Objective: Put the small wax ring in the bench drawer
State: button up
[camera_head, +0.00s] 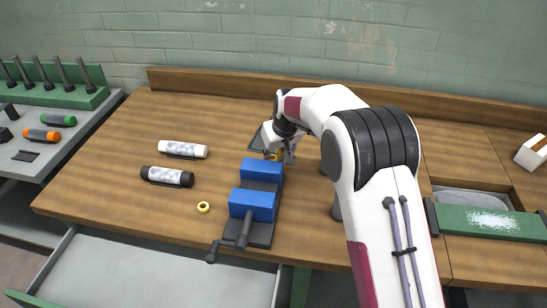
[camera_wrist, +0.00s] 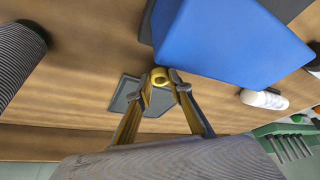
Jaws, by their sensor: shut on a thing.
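My gripper (camera_head: 283,155) is at the back of the bench, just behind the blue vise. It is shut on a small yellow ring (camera_wrist: 161,82), which sits between the fingertips in the wrist view. A dark grey flat plate (camera_wrist: 122,97) lies close behind the fingertips there; I cannot tell whether the ring is clear of it. A second yellow ring (camera_head: 203,207) lies on the bench left of the vise. The bench drawer (camera_head: 150,275) stands open at the front left, and the part of its grey floor in view is empty.
The blue vise (camera_head: 252,205), with its handle at the front, stands between my gripper and the drawer. A white roll (camera_head: 183,149) and a black roll (camera_head: 167,176) lie left of it. A green-fronted bin (camera_head: 490,222) is at the right. The bench's left front is clear.

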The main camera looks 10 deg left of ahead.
aim_at(274, 159)
notch_tip(274, 159, up, 9)
dwell(0.5)
dwell(0.8)
jog(key=s+a+m+h, duration=0.1)
jog(key=s+a+m, duration=0.3)
jog(key=s+a, duration=0.7)
jog(key=s+a+f+m+h, duration=0.1)
jog(key=s+a+f+m, duration=0.1)
jog(key=s, duration=0.4)
jog(key=s+a+f+m+h, duration=0.1)
jog(key=s+a+f, duration=0.1)
jog(key=s, duration=0.4)
jog(key=s+a+f+m, duration=0.2)
jog(key=s, duration=0.4)
jog(key=shift+s+a+f+m+t+h, duration=0.1)
jog(key=shift+s+f+m+t+h, duration=0.1)
jog(key=shift+s+m+t+h, duration=0.15)
jog(key=s+d+f+m+h, duration=0.1)
jog(key=s+d+f+m, duration=0.2)
jog(key=s+d+f, duration=0.2)
jog(key=shift+s+d+f+m, duration=0.35)
jog(key=shift+d+f, duration=0.6)
jog(key=shift+d, duration=0.1)
jog(key=shift+h, duration=0.25)
